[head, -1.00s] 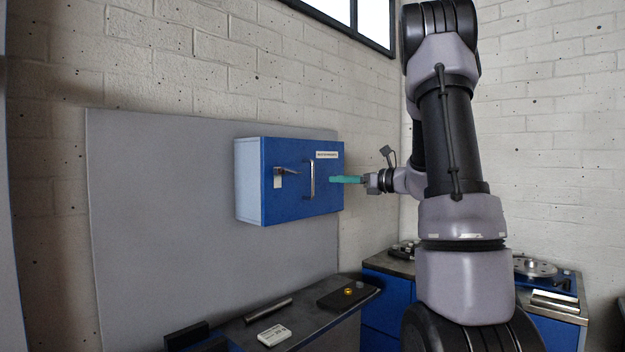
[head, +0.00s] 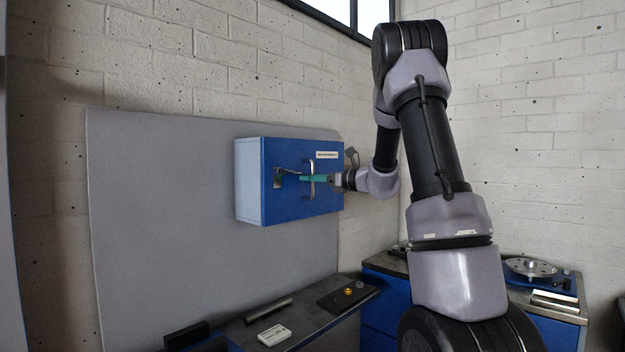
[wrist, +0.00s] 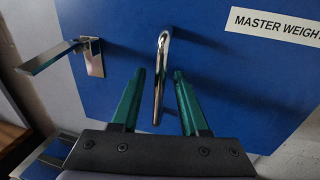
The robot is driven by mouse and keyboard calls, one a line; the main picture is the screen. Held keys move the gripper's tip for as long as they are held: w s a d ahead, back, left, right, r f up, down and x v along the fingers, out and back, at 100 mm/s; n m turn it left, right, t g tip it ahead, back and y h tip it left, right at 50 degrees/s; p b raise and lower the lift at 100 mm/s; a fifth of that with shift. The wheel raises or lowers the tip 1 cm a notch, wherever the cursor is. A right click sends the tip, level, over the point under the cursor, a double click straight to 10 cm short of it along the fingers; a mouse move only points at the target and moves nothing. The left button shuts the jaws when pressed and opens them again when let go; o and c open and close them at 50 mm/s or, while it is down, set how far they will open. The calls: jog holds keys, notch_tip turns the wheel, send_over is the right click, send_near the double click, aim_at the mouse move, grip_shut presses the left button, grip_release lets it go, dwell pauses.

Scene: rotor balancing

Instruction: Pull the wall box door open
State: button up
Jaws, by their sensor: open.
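The wall box (head: 248,185) hangs on a grey panel, with its blue door (head: 290,208) shut. A vertical metal bar handle (head: 312,190) stands on the door; it also shows in the wrist view (wrist: 161,75). A metal lever latch (head: 279,176) with a plate sits left of the handle, and it shows at the upper left in the wrist view (wrist: 93,57). My gripper (head: 303,179) has green fingers and is open at the handle. In the wrist view the fingertips (wrist: 158,76) stand on either side of the bar, with gaps visible; contact is not visible.
A dark bench (head: 300,325) below holds a metal rod (head: 268,310), a white labelled block (head: 273,335) and a black tray (head: 347,295) with small weights. A blue cabinet (head: 385,284) stands at the right with a rotor disc (head: 530,267). A label (wrist: 275,25) is on the door.

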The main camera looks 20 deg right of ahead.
grip_shut()
dwell(1.4)
